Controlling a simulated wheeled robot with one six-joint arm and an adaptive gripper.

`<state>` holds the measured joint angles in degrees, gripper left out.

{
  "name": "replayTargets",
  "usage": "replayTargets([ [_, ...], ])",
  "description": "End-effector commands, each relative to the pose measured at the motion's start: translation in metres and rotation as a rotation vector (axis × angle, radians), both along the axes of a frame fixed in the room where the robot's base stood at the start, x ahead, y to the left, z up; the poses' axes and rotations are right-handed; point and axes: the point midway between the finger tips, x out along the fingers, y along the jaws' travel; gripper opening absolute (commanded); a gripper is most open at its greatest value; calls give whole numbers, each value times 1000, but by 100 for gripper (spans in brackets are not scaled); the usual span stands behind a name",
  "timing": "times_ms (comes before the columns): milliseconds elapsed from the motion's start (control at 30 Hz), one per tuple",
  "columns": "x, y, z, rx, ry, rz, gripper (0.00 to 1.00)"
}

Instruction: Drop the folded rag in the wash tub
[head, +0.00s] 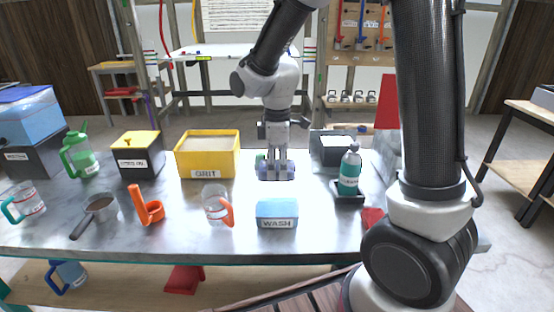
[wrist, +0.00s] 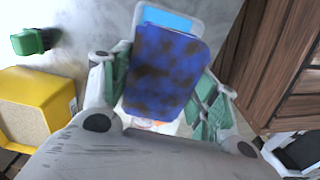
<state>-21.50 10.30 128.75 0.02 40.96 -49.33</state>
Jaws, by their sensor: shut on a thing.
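The folded rag (wrist: 166,70) is dark blue with brown stains. My gripper (wrist: 166,95) is shut on it, with a green-padded finger on either side. In the head view my gripper (head: 275,172) points down, and the rag shows small and purplish at its fingertips. The wash tub (head: 276,222) is a small light blue box labelled WASH near the table's front edge. It shows just below my gripper in the head picture. In the wrist view the tub (wrist: 180,20) shows past the rag, which hides much of it.
The yellow GRIT box (head: 207,164) stands left of my gripper. A clear mug with an orange handle (head: 217,206) is close left of the tub. A teal bottle (head: 349,172) stands in a black holder to the right. The tabletop (head: 320,222) right of the tub is clear.

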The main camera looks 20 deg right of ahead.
Motion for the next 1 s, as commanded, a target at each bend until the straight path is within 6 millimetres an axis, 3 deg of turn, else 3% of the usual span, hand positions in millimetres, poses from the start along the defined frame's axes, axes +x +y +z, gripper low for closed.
replayTargets([
  [400, 0, 0, -41, -1, 3, 0, 37],
  [867, 0, 0, -48, 0, 0, 0, 37],
  [900, 0, 0, -48, 0, 0, 0, 62],
  [1000, 0, 0, -48, 0, 0, 0, 80],
])
